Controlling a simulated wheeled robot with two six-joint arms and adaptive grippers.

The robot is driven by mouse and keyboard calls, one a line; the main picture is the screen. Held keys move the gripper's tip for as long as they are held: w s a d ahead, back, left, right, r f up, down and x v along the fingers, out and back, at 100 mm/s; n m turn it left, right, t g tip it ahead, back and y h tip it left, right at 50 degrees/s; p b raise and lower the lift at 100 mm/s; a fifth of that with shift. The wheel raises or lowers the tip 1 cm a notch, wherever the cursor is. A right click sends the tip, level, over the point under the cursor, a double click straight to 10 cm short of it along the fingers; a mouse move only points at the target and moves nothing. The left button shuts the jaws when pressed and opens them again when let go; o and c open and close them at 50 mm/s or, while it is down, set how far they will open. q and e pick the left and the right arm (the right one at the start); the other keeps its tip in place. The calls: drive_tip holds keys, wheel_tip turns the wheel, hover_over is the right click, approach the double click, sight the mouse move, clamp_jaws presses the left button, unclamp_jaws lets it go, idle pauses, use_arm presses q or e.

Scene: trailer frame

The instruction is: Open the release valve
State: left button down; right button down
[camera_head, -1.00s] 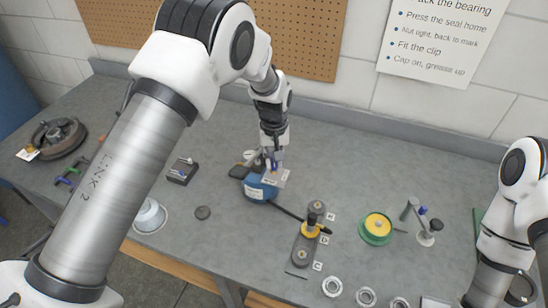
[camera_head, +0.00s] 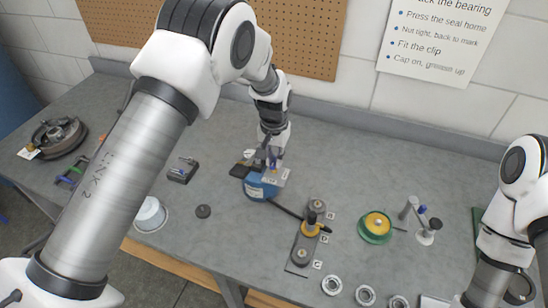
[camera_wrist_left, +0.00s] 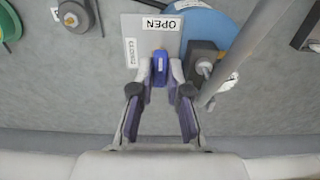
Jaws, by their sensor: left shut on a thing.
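The release valve's blue lever (camera_wrist_left: 160,66) stands over a grey plate (camera_wrist_left: 136,32) with an OPEN label on its upper edge and a sideways label, apparently CLOSED, at its left. The plate sits on the blue pump (camera_head: 256,190); its blue body also shows in the left wrist view (camera_wrist_left: 207,22). My left gripper (camera_wrist_left: 160,80) is shut on the blue lever, one finger on each side. In the head view the left gripper (camera_head: 270,160) is small above the pump and partly hides the lever. My right gripper is out of view; only its arm shows at the right.
A black hose (camera_head: 286,210) runs from the pump to a press fixture (camera_head: 308,238) with lettered tags. A green and yellow spool (camera_head: 376,227) and a small stand (camera_head: 428,228) are to the right. A grey rod (camera_wrist_left: 240,50) passes close beside the gripper.

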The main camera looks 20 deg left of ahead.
sight(274, 162)
use_arm(q)
drive_tip(key=shift+s+f, duration=0.15)
drive_tip(key=shift+f, duration=0.05)
drive_tip(key=c, duration=1.1)
unclamp_jaws()
drive_tip(key=shift+c, duration=0.2)
drive_tip(key=shift+r, duration=0.1)
wheel_tip(274, 162, up, 12)
drive_tip(key=shift+w, duration=0.2)
